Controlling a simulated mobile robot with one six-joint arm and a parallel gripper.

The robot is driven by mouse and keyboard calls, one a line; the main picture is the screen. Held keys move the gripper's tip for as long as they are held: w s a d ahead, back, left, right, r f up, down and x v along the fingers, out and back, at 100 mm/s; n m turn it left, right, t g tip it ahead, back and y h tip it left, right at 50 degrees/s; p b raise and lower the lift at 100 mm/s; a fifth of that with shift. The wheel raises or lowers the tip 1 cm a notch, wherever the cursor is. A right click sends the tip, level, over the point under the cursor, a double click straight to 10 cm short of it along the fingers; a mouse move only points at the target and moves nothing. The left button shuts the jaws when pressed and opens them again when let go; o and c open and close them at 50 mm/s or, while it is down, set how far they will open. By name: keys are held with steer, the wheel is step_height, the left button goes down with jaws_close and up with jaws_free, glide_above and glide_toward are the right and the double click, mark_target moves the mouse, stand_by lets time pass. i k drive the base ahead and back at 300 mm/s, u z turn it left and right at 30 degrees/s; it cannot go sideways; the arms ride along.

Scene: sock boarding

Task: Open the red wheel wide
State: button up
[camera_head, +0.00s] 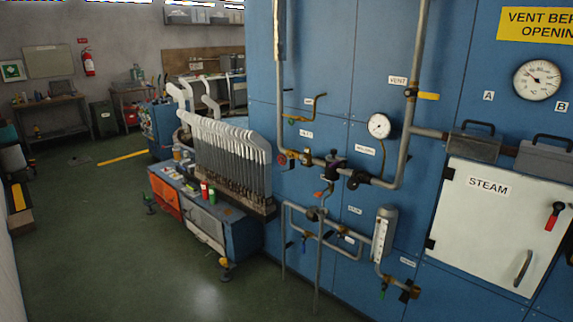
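The red wheel (281,159) is a small round handwheel at the left end of a horizontal pipe run on the blue panel. It is small in this view, so how far it is turned cannot be told. A small label (306,134) sits above the pipe, too small to read. My gripper is not in view.
Beside the wheel on the left stands a bench (215,217) with a row of white sock boards (228,155). Pipes, a round gauge (379,125) and a white STEAM door (497,225) cover the panel to the right. The green floor (110,250) is clear at left.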

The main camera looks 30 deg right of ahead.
mark_target(284, 159)
steer(key=u, duration=0.35)
steer(key=i, duration=1.3)
steer(key=u, duration=0.25)
